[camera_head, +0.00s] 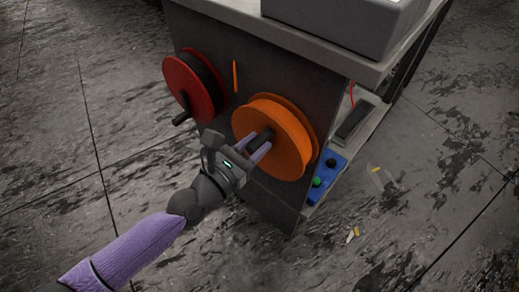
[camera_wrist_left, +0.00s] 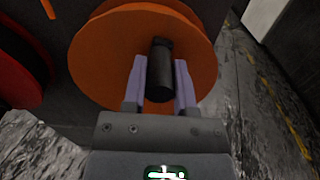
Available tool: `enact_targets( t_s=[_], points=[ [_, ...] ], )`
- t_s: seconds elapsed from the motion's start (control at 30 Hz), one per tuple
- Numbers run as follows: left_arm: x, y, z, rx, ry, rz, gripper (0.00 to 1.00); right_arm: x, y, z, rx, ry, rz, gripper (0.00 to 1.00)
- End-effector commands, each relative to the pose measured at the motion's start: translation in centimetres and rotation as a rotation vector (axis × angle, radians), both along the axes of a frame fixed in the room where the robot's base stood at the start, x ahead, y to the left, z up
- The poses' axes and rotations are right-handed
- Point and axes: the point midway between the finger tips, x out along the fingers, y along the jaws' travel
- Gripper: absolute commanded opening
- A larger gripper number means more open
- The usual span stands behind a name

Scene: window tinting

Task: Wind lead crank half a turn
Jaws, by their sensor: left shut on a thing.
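An orange reel (camera_head: 288,128) is mounted on the side panel of a dark cart, with a black crank handle (camera_wrist_left: 160,72) standing out from its face. My left gripper (camera_head: 260,146) is at this reel, its purple fingers shut on the black handle. In the left wrist view the gripper (camera_wrist_left: 160,85) has one finger on each side of the handle, and the orange reel (camera_wrist_left: 100,55) fills the space behind. A red reel (camera_head: 186,85) with its own black handle (camera_head: 181,118) sits to the left on the same panel. My right gripper is not in view.
The cart's grey top (camera_head: 290,40) overhangs the reels and carries a grey box (camera_head: 345,22). A blue box with buttons (camera_head: 325,177) sits on a low shelf right of the orange reel. A small orange marker (camera_head: 235,76) is between the reels. Small scraps (camera_head: 353,234) lie on the floor.

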Motion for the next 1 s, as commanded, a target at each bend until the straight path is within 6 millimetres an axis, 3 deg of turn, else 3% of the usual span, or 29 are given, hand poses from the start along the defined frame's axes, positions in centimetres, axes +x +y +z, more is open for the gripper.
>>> enact_targets(
  t_s=[0.73,0.77,0.9,1.0],
  points=[
    [0.31,0.48,-0.11,-0.055,0.051,0.001,0.0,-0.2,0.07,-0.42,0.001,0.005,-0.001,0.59],
    [0.3,0.47,-0.12,-0.055,0.051,0.001,0.41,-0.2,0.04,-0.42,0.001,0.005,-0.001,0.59],
    [0.3,0.45,-0.06,-0.057,0.049,0.001,0.7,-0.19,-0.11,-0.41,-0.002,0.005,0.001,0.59],
    [0.3,0.44,-0.02,-0.057,0.048,0.001,0.7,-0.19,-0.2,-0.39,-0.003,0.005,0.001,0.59]
  ],
)
